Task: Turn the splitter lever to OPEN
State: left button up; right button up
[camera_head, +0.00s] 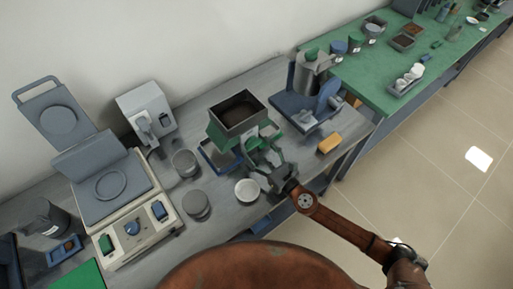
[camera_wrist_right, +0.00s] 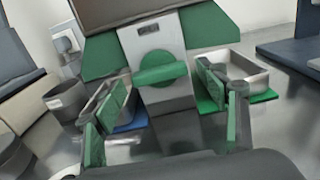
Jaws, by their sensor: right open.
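The splitter (camera_head: 225,133) stands on the grey bench, a green body under a dark open-topped hopper (camera_head: 238,112). In the right wrist view its front shows a pale plate with a round green knob, and the green splitter lever (camera_wrist_right: 160,75) lies across it, nearly horizontal. My right gripper (camera_head: 258,150) is in front of the splitter. In the right wrist view my right gripper (camera_wrist_right: 163,92) is open, its green-padded fingers on either side of the lever and apart from it. The OPEN marking cannot be read. My left gripper is not in view.
Two metal pans sit under the splitter, on a blue pad (camera_wrist_right: 132,122) and a green pad (camera_wrist_right: 262,97). A white dish (camera_head: 247,190), grey cans (camera_head: 196,205) and a yellow block (camera_head: 329,143) are nearby. A blue stand (camera_head: 310,105) is at right.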

jog(key=shift+w+a, duration=0.15)
jog(key=shift+w, duration=0.1)
jog(key=shift+c, duration=0.5)
jog(key=c, duration=1.1)
jog(key=shift+o, duration=0.2)
